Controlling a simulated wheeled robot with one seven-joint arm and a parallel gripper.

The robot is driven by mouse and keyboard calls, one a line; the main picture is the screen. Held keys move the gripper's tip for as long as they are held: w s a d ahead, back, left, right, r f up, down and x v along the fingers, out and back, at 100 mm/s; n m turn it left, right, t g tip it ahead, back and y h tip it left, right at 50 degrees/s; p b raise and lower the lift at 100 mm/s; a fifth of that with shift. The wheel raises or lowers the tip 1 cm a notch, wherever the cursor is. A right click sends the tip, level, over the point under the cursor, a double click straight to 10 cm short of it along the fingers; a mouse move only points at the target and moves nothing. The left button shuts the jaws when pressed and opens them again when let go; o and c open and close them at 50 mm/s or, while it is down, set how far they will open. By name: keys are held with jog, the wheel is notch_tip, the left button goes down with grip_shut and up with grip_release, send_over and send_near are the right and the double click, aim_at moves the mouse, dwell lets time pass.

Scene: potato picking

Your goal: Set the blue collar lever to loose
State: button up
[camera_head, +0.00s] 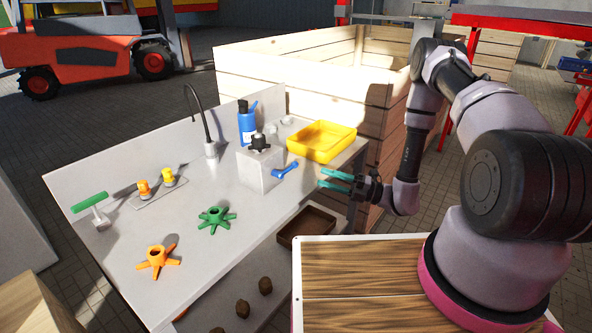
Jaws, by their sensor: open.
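The blue collar lever (285,171) sticks out from the right side of a light grey block (258,172). It slopes up to the right, with its free end towards my gripper. A black knob (260,143) stands on top of the block. My gripper (322,179) is right of the lever, its teal fingers pointing left towards it. The fingers are open and empty, with a visible gap to the lever. I cannot read any loose or tight marking at this size.
A yellow tray (322,157) stands just behind the lever. A blue container (247,122) and a black gooseneck (207,120) are behind the block. Green (216,219) and orange (157,262) star-shaped parts lie on the bench's front left. A brown crate (322,217) sits below the bench edge.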

aim_at(294, 167)
jog(key=x, duration=1)
jog(key=shift+a, duration=0.1)
grip_shut()
jog(key=shift+w+r, duration=0.1)
jog(key=shift+w, duration=0.05)
dwell(0.9)
